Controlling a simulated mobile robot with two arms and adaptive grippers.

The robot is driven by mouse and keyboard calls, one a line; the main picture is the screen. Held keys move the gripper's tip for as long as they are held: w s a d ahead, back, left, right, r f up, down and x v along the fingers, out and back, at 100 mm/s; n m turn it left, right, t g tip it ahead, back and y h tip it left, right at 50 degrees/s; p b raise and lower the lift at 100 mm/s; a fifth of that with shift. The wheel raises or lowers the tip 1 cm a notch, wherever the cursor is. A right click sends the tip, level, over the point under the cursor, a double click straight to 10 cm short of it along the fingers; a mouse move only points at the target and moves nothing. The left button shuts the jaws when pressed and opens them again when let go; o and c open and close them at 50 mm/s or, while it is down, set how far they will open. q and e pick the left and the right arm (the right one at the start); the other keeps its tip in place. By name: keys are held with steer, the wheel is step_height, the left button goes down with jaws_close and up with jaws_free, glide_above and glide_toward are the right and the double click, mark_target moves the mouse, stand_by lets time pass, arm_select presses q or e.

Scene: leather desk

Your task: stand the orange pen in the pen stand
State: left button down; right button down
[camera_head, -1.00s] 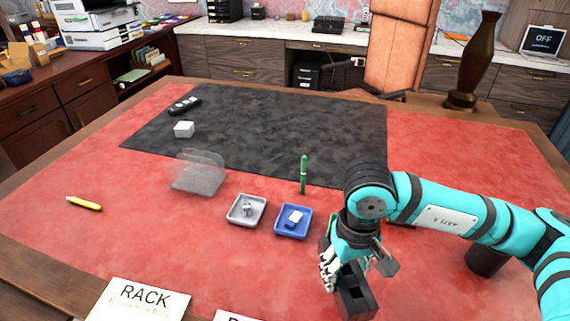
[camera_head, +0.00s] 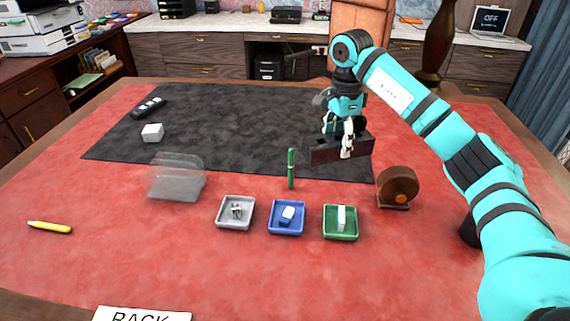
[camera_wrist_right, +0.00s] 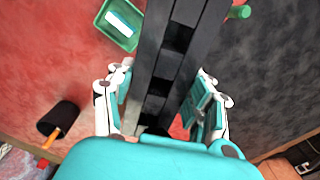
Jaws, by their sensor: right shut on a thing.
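My right gripper (camera_head: 342,135) is shut on a long dark block with open compartments (camera_head: 325,154), holding it near the black mat's right front corner. The block runs up the middle of the right wrist view (camera_wrist_right: 170,60) between the fingers. A dark cylindrical cup, likely the pen stand, is partly hidden behind my right arm (camera_head: 470,231). It shows in the wrist view at the lower left (camera_wrist_right: 58,118). A short orange stick, likely the orange pen (camera_wrist_right: 50,140), shows at its lower end; I cannot tell whether it is inside. My left gripper is out of view.
Grey (camera_head: 222,224), blue (camera_head: 287,231) and green (camera_head: 340,236) trays stand in a row. A green upright pen-like object (camera_head: 291,168), a round brown dispenser (camera_head: 398,187) and a clear rack (camera_head: 177,180) are nearby. A yellow pen (camera_head: 50,227) lies left.

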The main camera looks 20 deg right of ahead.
steer(key=d+m, duration=0.1)
steer(key=w+d+r+m, duration=0.1)
steer(key=d+r+m, duration=0.1)
steer(key=d+m, duration=0.1)
steer(key=shift+w+d, duration=0.1)
steer(key=shift+w, duration=0.15)
steer(key=shift+d+f+m, duration=0.15)
steer(key=shift+d+m, duration=0.1)
steer(key=shift+m, duration=0.15)
step_height(320, 180, down, 18)
steer(key=shift+w+r, duration=0.1)
steer(key=shift+r, duration=0.1)
steer(key=shift+f, duration=0.1)
steer(key=c, duration=0.5)
jaws_free()
